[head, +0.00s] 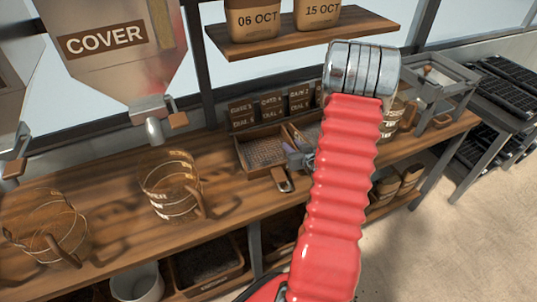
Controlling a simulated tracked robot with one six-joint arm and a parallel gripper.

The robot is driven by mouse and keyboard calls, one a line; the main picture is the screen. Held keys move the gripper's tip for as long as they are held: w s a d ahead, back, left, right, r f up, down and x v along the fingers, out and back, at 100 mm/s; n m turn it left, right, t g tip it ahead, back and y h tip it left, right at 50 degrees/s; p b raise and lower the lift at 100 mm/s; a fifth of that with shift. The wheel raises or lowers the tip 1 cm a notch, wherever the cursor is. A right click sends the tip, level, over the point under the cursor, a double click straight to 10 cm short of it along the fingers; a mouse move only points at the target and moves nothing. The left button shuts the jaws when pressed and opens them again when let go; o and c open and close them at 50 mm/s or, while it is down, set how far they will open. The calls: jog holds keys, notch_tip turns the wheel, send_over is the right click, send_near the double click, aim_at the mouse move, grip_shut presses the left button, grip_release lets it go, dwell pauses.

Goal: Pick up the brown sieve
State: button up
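A sieve with a square brown frame and a pale mesh (264,152) lies on the wooden bench near the middle of the head view, its handle towards the front edge. A second framed sieve or tray (305,132) sits just right of it, partly hidden by my red arm. A small grey part that looks like my gripper (298,158) shows at the arm's left side, close to the brown sieve's right edge. Most of it is hidden behind the arm. I cannot tell whether it touches the sieve or whether its fingers are open.
Clear measuring jugs (170,185) stand on the bench (110,205) at left, one under the COVER hopper (125,50). A shelf (300,35) with dated bags hangs above. Small labelled boxes (272,104) stand behind the sieves. A metal stand (440,80) and black trays (505,90) are at right.

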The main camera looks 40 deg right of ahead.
jog(key=shift+c, duration=0.5)
grip_shut()
jog(key=shift+r, duration=0.15)
notch_tip(320, 180, up, 10)
jog(key=shift+f, duration=0.2)
dwell(0.6)
jog(key=shift+s, duration=0.1)
dwell(0.4)
